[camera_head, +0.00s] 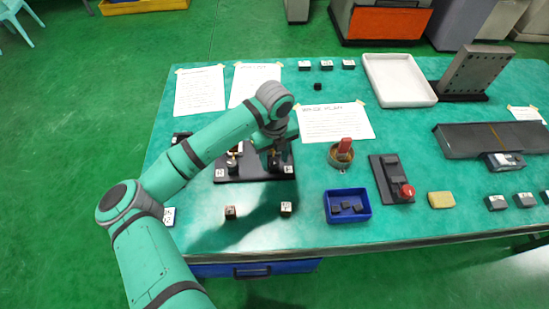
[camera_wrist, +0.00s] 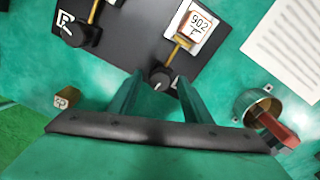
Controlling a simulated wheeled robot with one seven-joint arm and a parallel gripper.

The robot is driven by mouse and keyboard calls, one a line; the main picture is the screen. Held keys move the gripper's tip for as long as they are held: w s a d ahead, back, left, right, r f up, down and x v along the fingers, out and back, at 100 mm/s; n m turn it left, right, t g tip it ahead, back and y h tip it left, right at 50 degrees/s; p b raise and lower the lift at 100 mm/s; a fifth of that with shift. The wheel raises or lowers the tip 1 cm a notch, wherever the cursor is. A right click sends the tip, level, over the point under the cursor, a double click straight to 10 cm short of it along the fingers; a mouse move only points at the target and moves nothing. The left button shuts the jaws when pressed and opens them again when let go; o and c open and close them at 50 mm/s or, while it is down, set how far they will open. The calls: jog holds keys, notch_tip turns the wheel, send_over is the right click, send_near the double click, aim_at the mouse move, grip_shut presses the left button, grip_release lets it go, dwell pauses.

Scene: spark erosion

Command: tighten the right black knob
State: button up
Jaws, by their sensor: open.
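A black plate (camera_head: 228,176) lies on the green bench with two black knobs on brass stems. The right black knob (camera_wrist: 161,76) shows in the wrist view between the tips of my gripper's two green fingers (camera_wrist: 159,84). The fingers are open, with a gap on each side of the knob; whether they are down at its height I cannot tell. The left black knob (camera_wrist: 73,32) is at the plate's other end. In the head view my gripper (camera_head: 276,152) hangs over the plate's right part and partly hides the right knob.
Small labelled blocks (camera_head: 286,208) stand before the plate. A round holder with a red-handled tool (camera_head: 344,149) is to its right, with a blue bin (camera_head: 347,217) nearer the front. Paper sheets (camera_head: 335,123) lie behind. Bare bench surface lies between the plate and blue bin.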

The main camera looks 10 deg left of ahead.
jog(key=c, duration=1.1)
jog(key=shift+o, duration=0.2)
jog(key=m, duration=0.4)
jog(key=shift+a+m, duration=0.1)
jog(key=shift+m, duration=0.3)
jog(key=m, duration=1)
jog(key=shift+m, duration=0.4)
jog(key=m, duration=0.5)
jog(key=shift+m, duration=0.3)
